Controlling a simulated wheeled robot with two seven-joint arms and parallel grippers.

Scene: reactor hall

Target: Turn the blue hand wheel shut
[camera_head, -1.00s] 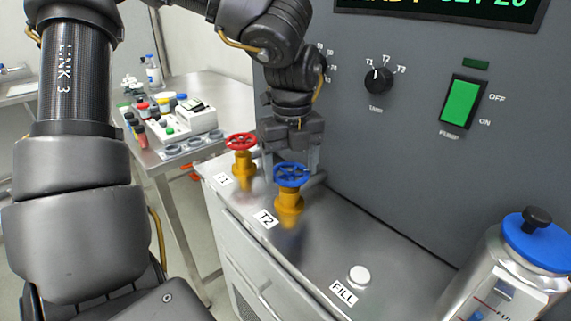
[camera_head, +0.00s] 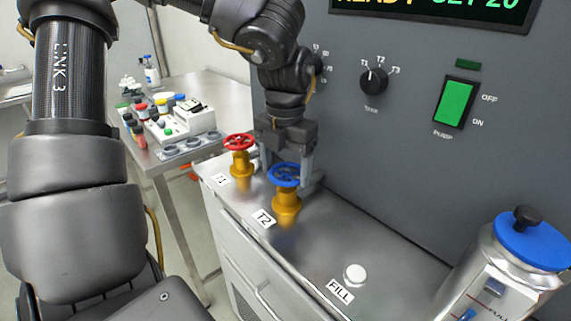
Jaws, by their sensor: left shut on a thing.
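The blue hand wheel (camera_head: 285,174) sits on a yellow valve body (camera_head: 286,205) beside the label T2, on the steel cabinet top. My left gripper (camera_head: 286,167) points down over the wheel from behind, with one finger on each side of it. It is shut on the blue wheel; the wheel's far rim is partly hidden by the gripper. My right gripper is not in view.
A red hand wheel (camera_head: 239,142) on a similar yellow valve, labelled T1, stands close on the left. A grey panel (camera_head: 400,160) with a knob and a green switch rises behind. A FILL button (camera_head: 355,273) and a blue-lidded canister (camera_head: 510,265) are at the right front.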

